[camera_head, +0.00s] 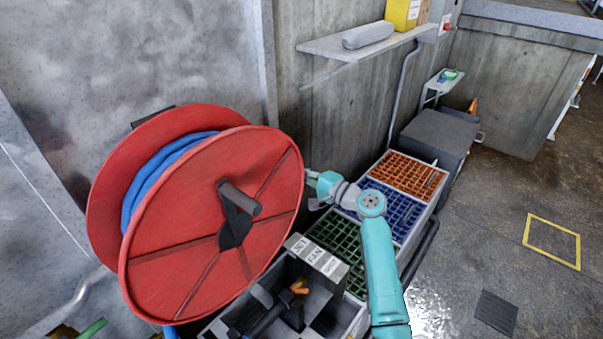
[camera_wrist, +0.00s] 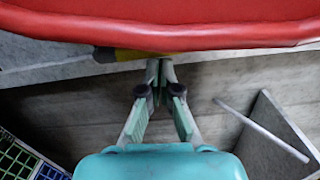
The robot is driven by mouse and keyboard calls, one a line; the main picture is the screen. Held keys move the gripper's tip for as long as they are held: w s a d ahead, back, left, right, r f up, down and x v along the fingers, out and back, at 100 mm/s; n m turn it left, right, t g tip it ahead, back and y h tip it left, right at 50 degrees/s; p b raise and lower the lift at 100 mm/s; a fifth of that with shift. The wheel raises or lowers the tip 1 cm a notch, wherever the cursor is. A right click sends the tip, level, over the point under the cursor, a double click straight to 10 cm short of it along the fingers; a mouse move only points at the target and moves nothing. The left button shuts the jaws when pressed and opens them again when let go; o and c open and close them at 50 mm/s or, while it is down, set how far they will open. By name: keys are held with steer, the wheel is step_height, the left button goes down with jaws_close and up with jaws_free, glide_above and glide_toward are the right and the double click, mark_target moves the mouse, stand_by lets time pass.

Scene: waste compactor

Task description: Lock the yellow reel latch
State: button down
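The red reel (camera_head: 215,225) with blue hose (camera_head: 165,170) stands at the left in the head view, with a dark crank handle on its face. Its red rim also crosses the top of the wrist view (camera_wrist: 160,25). A yellow piece with a dark end, which looks like the latch (camera_wrist: 135,55), shows just under that rim. In the head view I cannot see it; the reel seems to hide it. My gripper (camera_wrist: 160,72) points at the yellow piece, its fingertips drawn together close below it. Whether they touch it I cannot tell. In the head view my gripper (camera_head: 311,189) is beside the reel's right rim.
A labelled open box (camera_head: 345,320) with tools is below the reel. A wall shelf (camera_head: 340,46) hangs above. Floor at right is largely clear.

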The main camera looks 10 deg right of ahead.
steer(key=v, duration=1.2)
steer(key=s+a+f+m+h, duration=0.1)
steer(key=s+a+f+h, duration=0.15)
steer(key=s+f, duration=0.4)
steer(key=s+a+f+h, duration=0.1)
steer(key=s+f+h, duration=0.25)
steer(key=f, duration=0.55)
steer(key=s+a+f+n+h, duration=0.1)
steer(key=s+f+h, duration=0.15)
steer(key=s, duration=0.55)
steer(key=s+a+f+n+h, duration=0.1)
steer(key=s+f, duration=0.3)
steer(key=s, duration=0.3)
steer(key=s+r+n+h, duration=0.2)
steer(key=s+n, duration=0.2)
steer(key=s, duration=1.3)
steer(key=s+r+n, duration=0.6)
steer(key=s+r, duration=0.5)
steer(key=s, duration=0.1)
steer(key=shift+s+a+r+t, duration=0.25)
steer(key=shift+a+r+t, duration=0.05)
steer(key=shift+t, duration=0.1)
